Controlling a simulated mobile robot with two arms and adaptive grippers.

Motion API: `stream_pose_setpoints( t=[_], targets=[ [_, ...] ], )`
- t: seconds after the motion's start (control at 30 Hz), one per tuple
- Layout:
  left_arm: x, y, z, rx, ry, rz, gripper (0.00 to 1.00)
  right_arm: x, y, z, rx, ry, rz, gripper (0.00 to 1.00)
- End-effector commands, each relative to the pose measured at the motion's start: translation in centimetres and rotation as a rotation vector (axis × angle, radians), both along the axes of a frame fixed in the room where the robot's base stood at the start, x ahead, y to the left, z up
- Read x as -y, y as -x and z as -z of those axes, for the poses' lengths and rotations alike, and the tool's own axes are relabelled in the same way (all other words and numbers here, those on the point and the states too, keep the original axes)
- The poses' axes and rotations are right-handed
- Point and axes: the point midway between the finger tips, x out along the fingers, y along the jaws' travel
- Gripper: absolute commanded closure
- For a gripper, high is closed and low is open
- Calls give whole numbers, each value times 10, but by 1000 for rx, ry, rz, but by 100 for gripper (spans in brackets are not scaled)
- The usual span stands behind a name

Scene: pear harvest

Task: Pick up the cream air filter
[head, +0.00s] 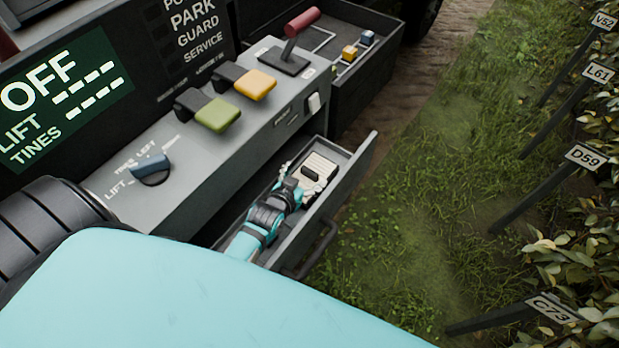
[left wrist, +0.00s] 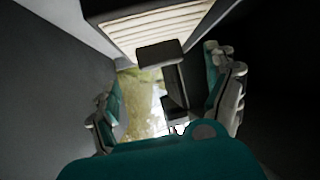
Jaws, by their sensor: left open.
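The cream air filter (head: 321,164) lies in the open drawer (head: 362,160) under the control panel. It has a ribbed cream face and a dark grip tab on it. In the left wrist view the filter (left wrist: 160,32) is at the top, with the dark tab below it. My left gripper (head: 303,181) is inside the drawer at the near end of the filter, its two fingers apart. In the left wrist view the open fingers (left wrist: 168,100) stand left and right of the tab; I cannot tell whether they touch it. My right gripper is not in view.
Drawer walls stand close on both sides of my left gripper. Above are the panel's green lever (head: 217,115), yellow lever (head: 255,84), blue knob (head: 151,169) and red-handled lever (head: 300,24). Another open tray (head: 375,75) holds small blocks. Grass and signposts lie right.

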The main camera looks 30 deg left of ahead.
Motion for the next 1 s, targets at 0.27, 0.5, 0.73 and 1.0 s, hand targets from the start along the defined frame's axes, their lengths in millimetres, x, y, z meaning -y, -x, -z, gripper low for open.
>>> stream_pose_setpoints(
  t=[0.27,0.5,0.73,1.0],
  targets=[
    [-4,-30,17,0,1,0,14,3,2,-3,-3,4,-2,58],
    [-4,-32,18,1,0,0,14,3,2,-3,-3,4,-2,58],
    [-4,-32,18,0,0,0,40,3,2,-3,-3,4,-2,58],
    [-4,-32,18,0,0,0,75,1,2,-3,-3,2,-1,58]
  ],
)
